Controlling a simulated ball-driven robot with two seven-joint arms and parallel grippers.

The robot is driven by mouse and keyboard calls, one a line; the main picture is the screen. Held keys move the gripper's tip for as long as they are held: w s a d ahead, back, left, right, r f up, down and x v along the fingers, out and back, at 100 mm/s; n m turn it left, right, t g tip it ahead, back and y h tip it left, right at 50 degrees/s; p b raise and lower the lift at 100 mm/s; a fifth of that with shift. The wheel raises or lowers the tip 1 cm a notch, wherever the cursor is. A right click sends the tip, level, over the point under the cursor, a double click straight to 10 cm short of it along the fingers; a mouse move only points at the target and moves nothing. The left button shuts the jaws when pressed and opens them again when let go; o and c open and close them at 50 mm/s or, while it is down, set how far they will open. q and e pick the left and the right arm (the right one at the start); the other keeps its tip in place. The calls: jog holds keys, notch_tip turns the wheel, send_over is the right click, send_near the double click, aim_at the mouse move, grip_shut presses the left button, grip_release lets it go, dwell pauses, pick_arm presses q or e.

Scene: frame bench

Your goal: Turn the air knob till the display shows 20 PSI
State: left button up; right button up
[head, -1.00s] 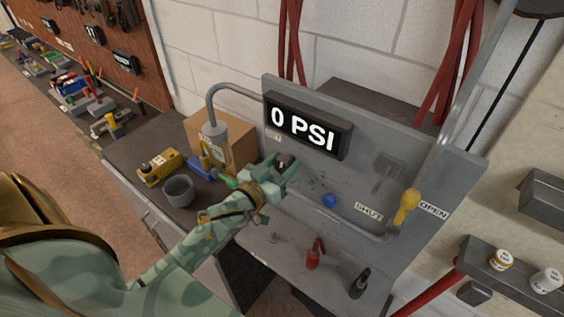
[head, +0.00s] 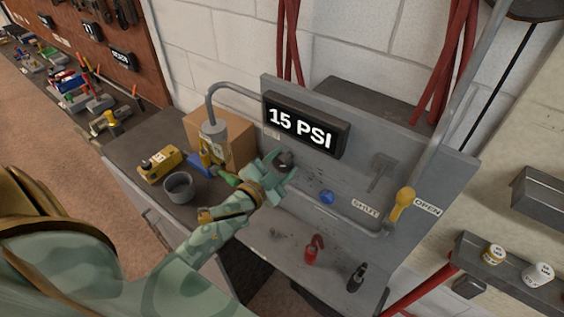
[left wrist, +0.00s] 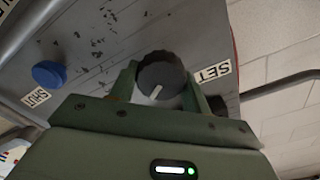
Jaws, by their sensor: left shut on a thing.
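The air knob (left wrist: 161,76) is a dark ribbed knob with a white pointer line, beside a SET label (left wrist: 211,73) in the left wrist view. In the head view the knob (head: 285,160) shows below the display. My left gripper (left wrist: 160,90) has its two fingers on either side of the knob and is shut on it. It also shows in the head view (head: 281,170). The display (head: 305,124) is a black box on the grey panel and reads 15 PSI. My right gripper is not in view.
A blue button (head: 327,197) is right of the knob. A yellow-handled valve lever (head: 402,203) stands between SHUT and OPEN labels. A red bottle (head: 313,250) and a black one (head: 357,277) stand on the bench front. A grey cup (head: 178,187) and cardboard box (head: 236,146) are at left.

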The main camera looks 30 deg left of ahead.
pick_arm(q)
jog(key=shift+m, duration=0.4)
jog(key=o, duration=1)
jog(key=shift+c, duration=0.2)
jog(key=s+a+b, duration=0.1)
jog(key=s+b, duration=0.1)
jog(key=s, duration=1.4)
jog(key=shift+s+b, duration=0.15)
jog(key=shift+b, duration=0.25)
jog(key=shift+a, duration=0.15)
